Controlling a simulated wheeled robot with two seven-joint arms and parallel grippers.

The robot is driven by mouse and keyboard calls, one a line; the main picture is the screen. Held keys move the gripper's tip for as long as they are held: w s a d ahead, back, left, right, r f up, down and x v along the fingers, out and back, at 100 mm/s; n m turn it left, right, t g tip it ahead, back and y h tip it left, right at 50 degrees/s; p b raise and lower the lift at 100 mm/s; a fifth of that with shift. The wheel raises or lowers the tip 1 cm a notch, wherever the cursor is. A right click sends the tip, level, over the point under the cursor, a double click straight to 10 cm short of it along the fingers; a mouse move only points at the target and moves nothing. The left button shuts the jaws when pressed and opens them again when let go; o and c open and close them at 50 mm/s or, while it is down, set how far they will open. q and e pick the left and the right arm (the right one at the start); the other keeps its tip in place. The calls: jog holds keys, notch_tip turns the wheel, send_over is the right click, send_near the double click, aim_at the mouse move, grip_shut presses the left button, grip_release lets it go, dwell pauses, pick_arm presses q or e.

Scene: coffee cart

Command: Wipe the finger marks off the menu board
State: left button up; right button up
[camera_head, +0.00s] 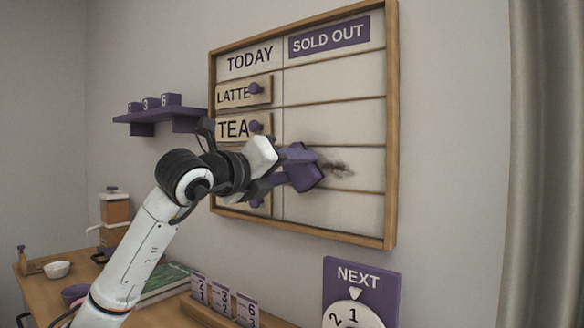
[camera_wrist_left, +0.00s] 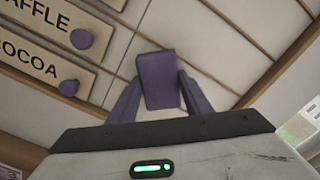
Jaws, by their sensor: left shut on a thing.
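The menu board (camera_head: 333,69) hangs on the wall in a wooden frame, with a "TODAY" heading, a "SOLD OUT" label and name plates with purple knobs. A dark grey smudge (camera_head: 341,169) marks its right column, in the row beside and below "TEA". My left gripper (camera_head: 291,171) is shut on a purple block-shaped wiper (camera_head: 304,167), held at the board just left of the smudge. I cannot tell whether it touches the surface. The wiper also shows between the fingers in the left wrist view (camera_wrist_left: 158,82). My right gripper is not in view.
A purple shelf (camera_head: 160,116) with numbered blocks is on the wall left of the board. Below are a wooden counter (camera_head: 160,314), numbered cards (camera_head: 222,302) in a holder and a purple "NEXT" dial sign (camera_head: 361,280). A grey curtain (camera_head: 545,160) hangs at right.

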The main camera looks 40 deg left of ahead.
pick_arm(q)
jog(key=shift+w+a, duration=0.1)
jog(key=shift+w, duration=0.25)
jog(key=shift+w+p, duration=0.3)
jog(key=shift+w, duration=0.05)
